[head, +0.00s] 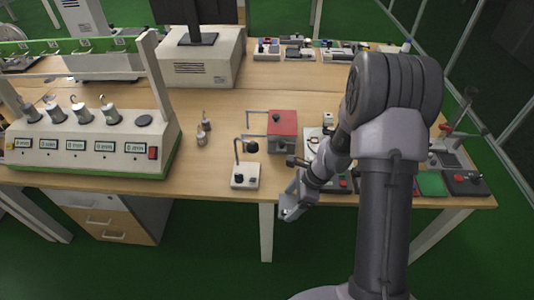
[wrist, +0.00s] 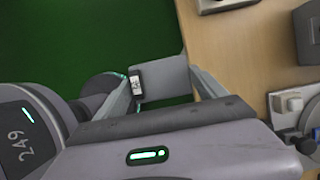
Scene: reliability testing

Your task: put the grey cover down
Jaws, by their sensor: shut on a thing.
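My gripper (wrist: 162,76) is shut on the grey cover (wrist: 170,84), a flat grey piece between the two fingers in the wrist view. A small white-and-black part (wrist: 136,83) shows at the cover's left side. In the head view my gripper (head: 297,192) hangs low at the table's front edge, with the grey cover (head: 289,209) at its end. In the wrist view green floor lies behind the cover's left part and the wooden table edge is just to its right. The cover's underside is hidden.
The wooden table (head: 225,150) has bare room in its middle. A red-topped grey box (head: 283,130) and a white stand with a black knob (head: 245,175) are left of my arm. A long tester with several displays (head: 90,145) fills the left. Small devices crowd the right.

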